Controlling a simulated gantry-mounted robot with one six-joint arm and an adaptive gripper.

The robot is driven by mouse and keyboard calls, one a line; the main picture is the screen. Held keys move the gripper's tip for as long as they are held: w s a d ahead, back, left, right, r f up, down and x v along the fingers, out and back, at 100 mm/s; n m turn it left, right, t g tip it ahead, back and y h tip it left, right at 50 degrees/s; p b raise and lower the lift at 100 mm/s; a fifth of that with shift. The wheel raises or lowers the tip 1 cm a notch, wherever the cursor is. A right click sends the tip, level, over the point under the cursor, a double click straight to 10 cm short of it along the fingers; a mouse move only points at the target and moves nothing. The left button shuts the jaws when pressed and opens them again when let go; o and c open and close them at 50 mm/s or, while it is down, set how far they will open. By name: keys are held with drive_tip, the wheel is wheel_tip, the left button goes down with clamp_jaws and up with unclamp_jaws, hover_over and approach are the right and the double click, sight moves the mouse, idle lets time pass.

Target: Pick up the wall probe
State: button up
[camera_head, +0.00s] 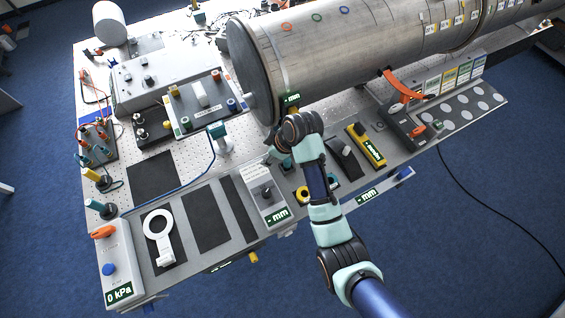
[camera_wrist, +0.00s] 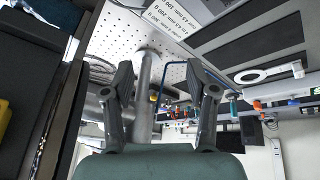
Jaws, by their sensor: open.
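No part is labelled as the wall probe, so I cannot tell for certain which it is. A teal-topped piece on a pale base (camera_head: 218,138) stands on the perforated plate left of the pipe's end, with a blue cable beside it. My gripper is mostly hidden by my wrist in the head view, just right of that piece. In the wrist view my gripper (camera_wrist: 158,74) is open, its two dark fingers apart. A grey metal post (camera_wrist: 145,85) shows between the fingers; I see no grip on it.
The large steel pipe (camera_head: 320,55) lies across the back right. A grey gauge box (camera_head: 266,198) reading "- mm" is at the front, beside dark mats (camera_head: 206,218). A white ring-shaped tool (camera_head: 160,235) lies at the front left. A pressure box (camera_head: 115,272) stands at the corner.

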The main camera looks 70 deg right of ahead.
drive_tip(key=y, duration=0.1)
hover_over(289, 159)
drive_tip(key=s, duration=0.3)
wheel_tip(289, 159, down, 5)
drive_tip(key=shift+g, duration=0.4)
drive_tip(key=x, duration=0.5)
drive_tip(key=b+x, duration=0.1)
drive_tip(key=x, duration=0.2)
drive_tip(key=shift+w+d+r, duration=0.15)
drive_tip(key=shift+w, duration=0.2)
clamp_jaws()
